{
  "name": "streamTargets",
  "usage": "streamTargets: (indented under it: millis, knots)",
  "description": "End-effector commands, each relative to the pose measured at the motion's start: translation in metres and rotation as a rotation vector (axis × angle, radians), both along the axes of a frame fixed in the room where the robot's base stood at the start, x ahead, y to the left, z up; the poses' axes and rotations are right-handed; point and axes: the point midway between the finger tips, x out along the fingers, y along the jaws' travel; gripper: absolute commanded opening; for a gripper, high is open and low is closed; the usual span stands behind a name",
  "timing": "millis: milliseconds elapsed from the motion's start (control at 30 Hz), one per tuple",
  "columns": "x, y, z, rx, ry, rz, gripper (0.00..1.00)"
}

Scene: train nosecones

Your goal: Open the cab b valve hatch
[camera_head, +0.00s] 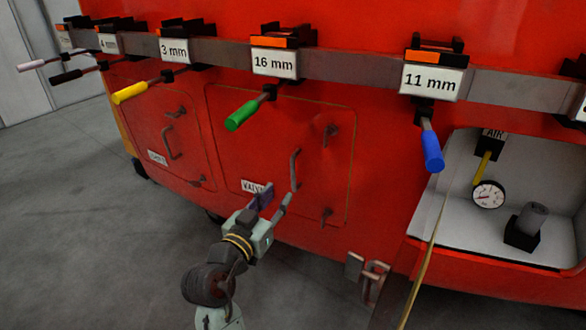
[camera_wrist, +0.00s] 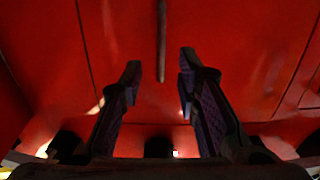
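The valve hatch (camera_head: 235,150) is a red panel with a yellowish outline in the red nosecone, and it looks closed. Its white label (camera_head: 252,186) begins "VALV"; my gripper hides the rest. A vertical bar handle (camera_head: 295,170) stands on the hatch, with dark latches at upper right (camera_head: 330,130) and lower right (camera_head: 327,215). My gripper (camera_head: 277,195) is open and empty in front of the hatch, just below and left of the handle. In the wrist view, the handle (camera_wrist: 161,40) stands ahead, lined up with the gap between the open fingers (camera_wrist: 160,66). No contact shows.
A similar hatch (camera_head: 150,120) with its own handle lies to the left. Above, a grey rail (camera_head: 350,66) carries labelled tools with coloured handles; the green one (camera_head: 240,116) juts out over the valve hatch. A white recess with a gauge (camera_head: 488,194) is at right. Grey floor lies left.

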Motion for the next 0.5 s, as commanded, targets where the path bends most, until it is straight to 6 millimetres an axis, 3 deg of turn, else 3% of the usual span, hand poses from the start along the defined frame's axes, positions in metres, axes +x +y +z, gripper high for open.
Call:
streamTargets:
  millis: [500]
  knots:
    - [0.08,-0.036,0.003,0.001,-0.002,0.004,0.3]
